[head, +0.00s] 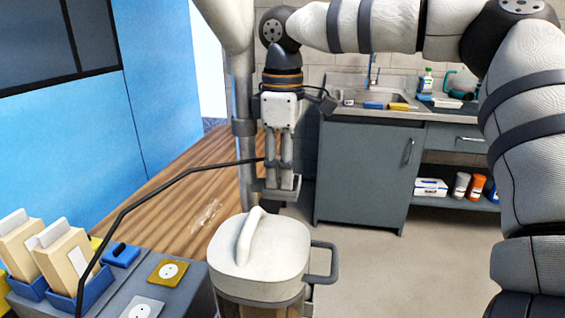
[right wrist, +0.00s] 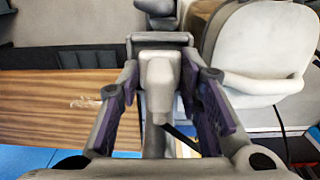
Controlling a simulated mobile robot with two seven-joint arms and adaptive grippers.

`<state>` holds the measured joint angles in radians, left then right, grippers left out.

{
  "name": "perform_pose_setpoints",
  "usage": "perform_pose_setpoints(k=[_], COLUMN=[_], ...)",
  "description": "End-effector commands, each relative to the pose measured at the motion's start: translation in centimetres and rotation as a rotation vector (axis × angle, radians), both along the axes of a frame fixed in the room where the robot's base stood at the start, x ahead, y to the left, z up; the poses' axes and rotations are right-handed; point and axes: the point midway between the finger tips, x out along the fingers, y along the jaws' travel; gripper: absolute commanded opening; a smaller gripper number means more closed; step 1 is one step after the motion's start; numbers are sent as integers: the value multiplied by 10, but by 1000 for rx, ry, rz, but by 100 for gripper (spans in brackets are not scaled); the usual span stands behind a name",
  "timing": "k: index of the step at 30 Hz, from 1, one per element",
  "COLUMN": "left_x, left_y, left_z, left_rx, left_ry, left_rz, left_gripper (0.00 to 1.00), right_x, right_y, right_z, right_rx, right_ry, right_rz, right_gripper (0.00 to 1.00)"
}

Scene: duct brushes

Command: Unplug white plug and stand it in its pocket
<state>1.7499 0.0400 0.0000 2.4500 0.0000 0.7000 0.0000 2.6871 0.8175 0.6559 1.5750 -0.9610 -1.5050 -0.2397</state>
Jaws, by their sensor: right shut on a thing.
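My right gripper (head: 281,188) is shut on the white plug (right wrist: 160,75), which shows between its fingers in the right wrist view. It holds the plug in the air behind the white-lidded bin, by the wooden bench. In the head view the gripper largely hides the plug. A dark cord (head: 150,190) runs from the gripper leftward and down to the bottom left. A yellow plate with a round white socket (head: 168,270) and a grey plate with a white socket (head: 143,306) are on the grey unit, both empty. My left gripper is not in view.
Blue holders (head: 92,293) with beige blocks (head: 63,258) stand at lower left, beside a small blue piece (head: 121,255) with a black part. The bin's white lid (head: 262,258) is close in front of the gripper. The wooden bench (head: 190,185) is mostly clear.

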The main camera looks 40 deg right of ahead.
Motion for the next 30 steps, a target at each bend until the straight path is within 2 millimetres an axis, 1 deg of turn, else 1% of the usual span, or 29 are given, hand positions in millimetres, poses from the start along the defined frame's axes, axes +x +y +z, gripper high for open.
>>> perform_pose_setpoints(k=[1, 9, 10, 11, 12, 13, 23, 26, 30], left_x=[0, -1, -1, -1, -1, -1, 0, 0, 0], left_y=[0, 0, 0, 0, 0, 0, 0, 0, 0], left_z=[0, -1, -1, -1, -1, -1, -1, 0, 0], left_rx=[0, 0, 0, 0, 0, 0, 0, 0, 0], left_ry=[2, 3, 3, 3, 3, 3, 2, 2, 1], left_rz=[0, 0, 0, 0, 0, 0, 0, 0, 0], left_gripper=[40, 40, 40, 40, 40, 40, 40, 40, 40], right_x=[0, 0, 0, 0, -1, -1, 0, 1, 1], right_y=[0, 0, 0, 0, 0, 0, 0, 0, 0], right_z=[-2, -3, -4, -4, -4, -4, -1, 12, 41], right_rx=[1, 0, 0, 0, 0, 0, -1, -3, -3], right_ry=[6, 9, 9, 9, 10, 10, 6, 3, 2], right_rz=[0, 0, 0, 0, 0, 0, 0, 0, -2], right_gripper=[0, 0, 35, 42, 51, 56, 56, 56, 56])
